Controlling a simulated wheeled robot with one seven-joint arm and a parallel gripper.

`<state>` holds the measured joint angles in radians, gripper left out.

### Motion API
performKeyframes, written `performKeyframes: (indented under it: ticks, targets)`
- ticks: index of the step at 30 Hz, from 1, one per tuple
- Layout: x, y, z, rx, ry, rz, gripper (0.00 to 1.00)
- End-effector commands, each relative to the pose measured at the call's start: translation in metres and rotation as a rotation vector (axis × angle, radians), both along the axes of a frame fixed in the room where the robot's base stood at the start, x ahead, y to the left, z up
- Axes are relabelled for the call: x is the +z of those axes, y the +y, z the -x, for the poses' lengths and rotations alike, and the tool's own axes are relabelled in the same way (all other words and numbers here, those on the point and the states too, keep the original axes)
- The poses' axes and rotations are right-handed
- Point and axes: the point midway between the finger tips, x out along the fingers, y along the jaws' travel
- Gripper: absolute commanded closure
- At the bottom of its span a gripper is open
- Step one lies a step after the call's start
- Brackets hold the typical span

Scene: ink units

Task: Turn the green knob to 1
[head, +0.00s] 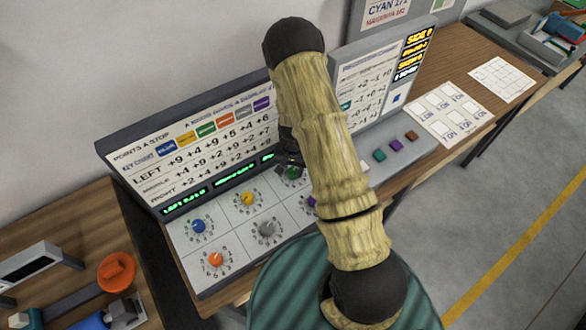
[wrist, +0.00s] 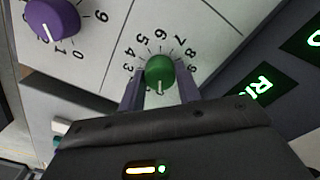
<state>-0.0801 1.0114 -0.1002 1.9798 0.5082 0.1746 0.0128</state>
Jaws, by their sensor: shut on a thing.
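The green knob (wrist: 160,70) sits on its numbered dial in the wrist view, with its white pointer toward my gripper. In the head view the green knob (head: 293,173) is partly hidden under my gripper (head: 290,162), in the back row of the panel.
Blue (head: 198,227), yellow (head: 248,199), orange (head: 215,259) and grey (head: 267,229) knobs share the panel. A sign board (head: 190,155) with a points table rises behind. Coloured buttons (head: 395,145) lie to the right.

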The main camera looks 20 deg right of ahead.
Motion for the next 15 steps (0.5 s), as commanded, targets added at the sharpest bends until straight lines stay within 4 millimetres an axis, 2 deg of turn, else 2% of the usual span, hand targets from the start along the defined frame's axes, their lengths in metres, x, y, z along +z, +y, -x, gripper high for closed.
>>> performKeyframes:
  ticks: [8,15]
  targets:
    - [-0.0005,0.0000,-0.0006,-0.106,-0.001,0.001,0.89]
    - [-0.0001,0.0007,-0.0007,-0.267,-0.001,0.000,0.89]
